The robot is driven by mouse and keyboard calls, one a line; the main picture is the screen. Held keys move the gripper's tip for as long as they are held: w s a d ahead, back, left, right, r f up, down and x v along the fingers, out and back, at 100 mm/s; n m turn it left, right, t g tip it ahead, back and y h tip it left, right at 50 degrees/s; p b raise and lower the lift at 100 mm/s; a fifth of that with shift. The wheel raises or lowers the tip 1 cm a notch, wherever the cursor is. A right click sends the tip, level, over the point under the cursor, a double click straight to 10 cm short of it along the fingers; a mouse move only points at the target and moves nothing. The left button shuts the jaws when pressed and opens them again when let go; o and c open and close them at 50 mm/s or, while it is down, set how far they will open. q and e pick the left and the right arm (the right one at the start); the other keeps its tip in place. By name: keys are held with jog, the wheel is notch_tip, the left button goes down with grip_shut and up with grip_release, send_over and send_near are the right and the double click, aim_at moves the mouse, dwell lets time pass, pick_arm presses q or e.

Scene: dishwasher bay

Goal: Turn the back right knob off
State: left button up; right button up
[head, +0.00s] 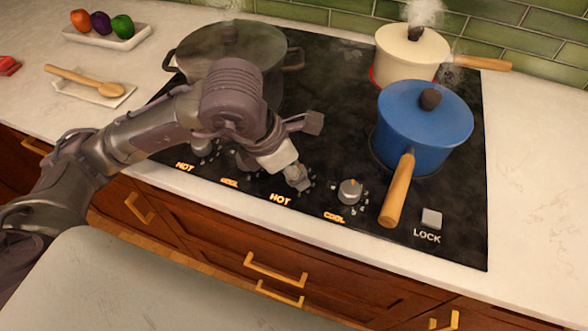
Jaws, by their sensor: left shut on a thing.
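My left gripper (292,168) reaches down over the front of the black cooktop (320,110) and is shut on the third knob from the left (299,183), which it partly covers. An orange HOT label (280,199) is in front of that knob. The cream pot (410,55) stands on the back right burner, with a red glow at its base and steam above. The rightmost knob (349,192) has a COOL label (334,217). The leftmost knob (202,146) has a HOT label and the second knob (247,161) a COOL label. My right gripper is out of view.
A blue pot (424,125) stands front right, its wooden handle (397,190) extending forward near the rightmost knob. A large dark pot (230,50) steams at back left, behind my arm. A LOCK button (431,218) is front right. The counter at right is clear.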

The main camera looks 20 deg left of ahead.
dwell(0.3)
pick_arm(q)
jog(key=o, duration=1.1)
jog(key=v, duration=1.2)
jog(key=shift+d, duration=0.1)
